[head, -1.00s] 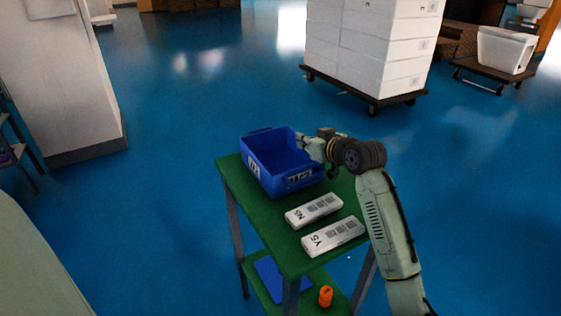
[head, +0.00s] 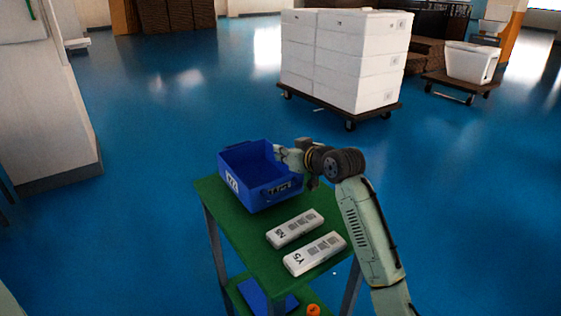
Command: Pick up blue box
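The blue box (head: 259,180) is an open-topped bin with white labels on its outer sides. It sits at the far end of the green table (head: 238,232). My arm comes in from the right, and my gripper (head: 285,156) is at the box's right wall, near its rim. The fingers are small and partly hidden by the box wall and the wrist. I cannot tell whether they touch or grip the wall. The box looks empty from here, though its floor is only partly visible.
Two white labelled cases (head: 296,229) (head: 314,254) lie on the table in front of the box. A lower shelf holds a blue item (head: 262,297) and an orange object (head: 313,310). Stacked white boxes (head: 345,62) stand on a dolly behind. Blue floor around the table is clear.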

